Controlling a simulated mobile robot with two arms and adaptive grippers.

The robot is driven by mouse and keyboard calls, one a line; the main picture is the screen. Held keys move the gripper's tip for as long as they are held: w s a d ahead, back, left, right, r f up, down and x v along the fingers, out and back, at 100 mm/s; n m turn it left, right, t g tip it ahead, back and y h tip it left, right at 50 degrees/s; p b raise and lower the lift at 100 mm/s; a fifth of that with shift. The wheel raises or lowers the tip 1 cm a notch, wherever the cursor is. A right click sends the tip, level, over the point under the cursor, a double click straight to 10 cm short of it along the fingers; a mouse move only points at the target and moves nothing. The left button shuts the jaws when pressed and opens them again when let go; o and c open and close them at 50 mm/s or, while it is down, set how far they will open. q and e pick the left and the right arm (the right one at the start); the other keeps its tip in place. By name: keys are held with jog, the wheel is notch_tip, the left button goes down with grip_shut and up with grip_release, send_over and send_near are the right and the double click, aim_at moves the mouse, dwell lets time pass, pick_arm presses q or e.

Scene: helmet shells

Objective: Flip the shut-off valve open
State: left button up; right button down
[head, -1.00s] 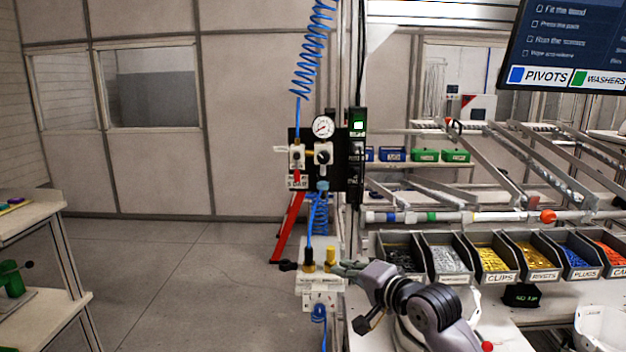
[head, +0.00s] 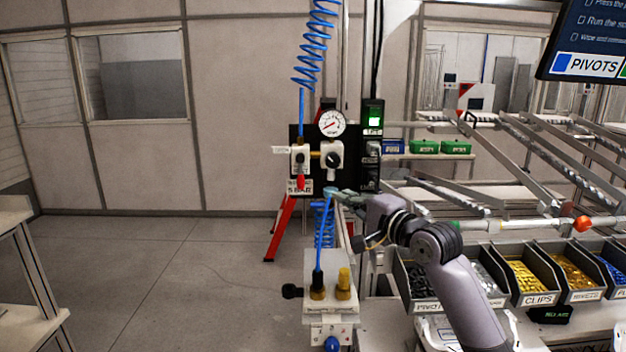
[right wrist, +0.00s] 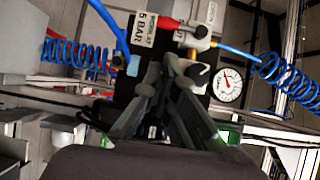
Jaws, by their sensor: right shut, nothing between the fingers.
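The shut-off valve (head: 299,158) is a pale block on the left of the black air panel, under the blue coiled hose. Its red lever (head: 300,183) hangs down, beside the "5 BAR" label. In the right wrist view the red lever (right wrist: 173,23) lies near the top, beyond the fingers. My right gripper (head: 338,194) is at the panel's lower edge, to the right of and slightly below the lever, apart from it. In the right wrist view the right gripper (right wrist: 162,72) is shut and empty, pointing toward the panel. My left gripper is not in view.
A pressure gauge (head: 331,123) and black regulator knob (head: 333,160) sit right of the valve. A pale manifold block (head: 331,276) with brass fittings stands below. Parts bins (head: 527,274) line the bench at right. Open floor lies to the left.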

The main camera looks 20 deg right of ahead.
aim_at(301, 174)
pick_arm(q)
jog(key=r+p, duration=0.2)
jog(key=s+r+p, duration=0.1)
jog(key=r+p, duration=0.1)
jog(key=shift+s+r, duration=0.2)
pick_arm(e)
jog(key=x, duration=0.9)
jog(key=shift+w+a, duration=0.15)
jog(key=shift+w, duration=0.2)
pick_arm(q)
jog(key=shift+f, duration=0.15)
